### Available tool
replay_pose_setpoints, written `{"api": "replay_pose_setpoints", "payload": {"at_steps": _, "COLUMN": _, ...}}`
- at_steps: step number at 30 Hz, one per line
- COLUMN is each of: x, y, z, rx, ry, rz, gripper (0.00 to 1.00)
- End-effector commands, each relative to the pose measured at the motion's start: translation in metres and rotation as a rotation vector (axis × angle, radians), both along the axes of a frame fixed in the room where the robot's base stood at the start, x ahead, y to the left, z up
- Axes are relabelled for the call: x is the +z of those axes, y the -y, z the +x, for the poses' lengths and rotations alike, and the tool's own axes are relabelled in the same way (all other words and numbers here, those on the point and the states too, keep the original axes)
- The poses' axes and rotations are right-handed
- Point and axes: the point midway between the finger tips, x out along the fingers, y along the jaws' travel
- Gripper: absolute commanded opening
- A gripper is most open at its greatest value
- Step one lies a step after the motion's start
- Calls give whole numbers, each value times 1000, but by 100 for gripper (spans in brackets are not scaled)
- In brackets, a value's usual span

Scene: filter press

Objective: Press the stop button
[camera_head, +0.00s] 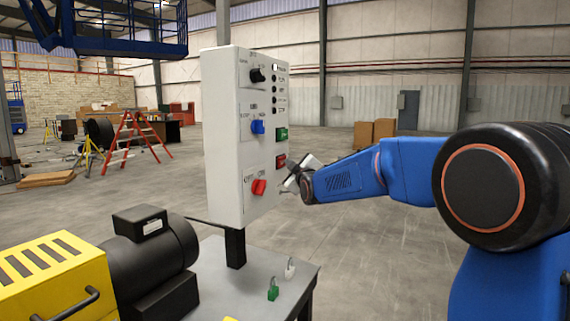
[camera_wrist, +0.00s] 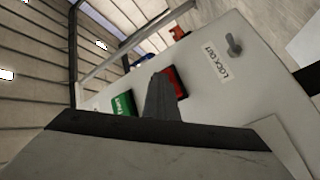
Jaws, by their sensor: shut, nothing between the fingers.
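The red stop button (camera_head: 281,161) is on the face of a grey-white control box (camera_head: 225,150), below the green start button (camera_head: 282,134). In the wrist view the red button (camera_wrist: 176,82) shows partly behind my fingers, with the green button (camera_wrist: 124,104) to its left. My gripper (camera_head: 290,184) is shut and empty in front of the box's face, near the red button. In the wrist view its shut fingers (camera_wrist: 160,82) overlap the red button's left edge. I cannot tell whether they touch it.
The box also carries a black knob (camera_head: 257,75), a blue switch (camera_head: 257,127) and a red switch (camera_head: 259,187). Below stand a grey table (camera_head: 240,285) with a green padlock (camera_head: 273,289), a black motor (camera_head: 150,250) and yellow machine (camera_head: 55,280). Floor at right is open.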

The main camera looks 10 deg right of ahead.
Motion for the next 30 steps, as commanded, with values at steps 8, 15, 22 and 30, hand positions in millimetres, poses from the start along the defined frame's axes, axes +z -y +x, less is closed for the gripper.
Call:
{"api": "replay_pose_setpoints", "payload": {"at_steps": 8, "x": 1, "y": 9, "z": -7, "rx": 0, "ry": 2, "rz": -1, "gripper": 0}}
{"api": "replay_pose_setpoints", "payload": {"at_steps": 15, "x": 0, "y": 16, "z": -12, "rx": 0, "ry": 0, "rz": 0, "gripper": 0}}
{"api": "replay_pose_setpoints", "payload": {"at_steps": 22, "x": 0, "y": 16, "z": -12, "rx": 0, "ry": 0, "rz": 0, "gripper": 0}}
{"api": "replay_pose_setpoints", "payload": {"at_steps": 30, "x": 1, "y": 27, "z": -20, "rx": -1, "ry": 1, "rz": -1, "gripper": 0}}
